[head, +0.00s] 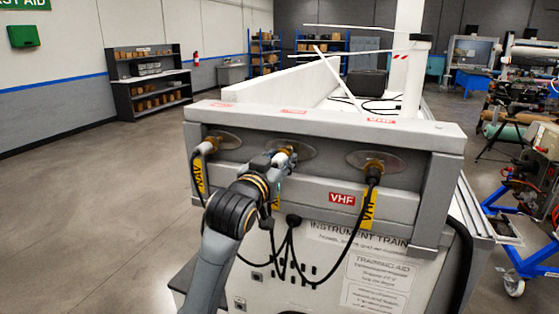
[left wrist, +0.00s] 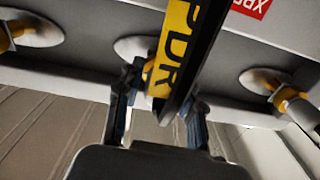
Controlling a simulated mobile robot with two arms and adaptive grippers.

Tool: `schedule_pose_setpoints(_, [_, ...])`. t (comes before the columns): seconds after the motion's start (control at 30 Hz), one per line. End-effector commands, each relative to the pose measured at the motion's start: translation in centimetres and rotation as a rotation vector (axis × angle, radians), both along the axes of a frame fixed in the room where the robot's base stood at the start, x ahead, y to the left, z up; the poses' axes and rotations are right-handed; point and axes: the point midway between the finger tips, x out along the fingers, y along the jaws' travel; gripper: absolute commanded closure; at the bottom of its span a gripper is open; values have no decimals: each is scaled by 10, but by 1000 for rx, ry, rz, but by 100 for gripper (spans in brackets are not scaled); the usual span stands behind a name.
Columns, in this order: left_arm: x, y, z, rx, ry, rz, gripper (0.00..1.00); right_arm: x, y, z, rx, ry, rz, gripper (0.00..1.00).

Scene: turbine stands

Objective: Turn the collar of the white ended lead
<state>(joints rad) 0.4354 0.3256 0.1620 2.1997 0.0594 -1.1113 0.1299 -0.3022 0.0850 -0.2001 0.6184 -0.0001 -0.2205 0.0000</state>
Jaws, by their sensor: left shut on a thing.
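Three leads plug into oval plates on the grey panel (head: 310,122). My left gripper (head: 283,157) is at the middle plate, with its fingers either side of that lead's connector (left wrist: 150,76). It is shut on the connector, whose collar is mostly hidden by the fingers. The middle lead's yellow label (left wrist: 183,45), with letters reading PDR, hangs across the left wrist view. The left connector (head: 207,146) has a yellow NAV label, and the right connector (head: 373,168) a yellow VHF label. My right gripper is not in view.
Black cables (head: 290,250) loop below the panel in front of the white cabinet. A red VHF sign (head: 341,198) is on the lower rail. Open floor (head: 90,210) lies to the left. A blue wheeled stand (head: 520,260) is at the right.

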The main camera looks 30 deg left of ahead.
Motion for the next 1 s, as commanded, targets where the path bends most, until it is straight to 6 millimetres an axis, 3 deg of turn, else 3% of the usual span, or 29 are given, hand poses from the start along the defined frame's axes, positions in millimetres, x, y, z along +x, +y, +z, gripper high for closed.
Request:
schedule_pose_setpoints(0.27, [1, 0, 0, -151, -35, 0, 94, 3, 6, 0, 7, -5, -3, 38])
schedule_pose_setpoints(1.0, [1, -1, -1, -826, -195, -4, 94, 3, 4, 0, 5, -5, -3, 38])
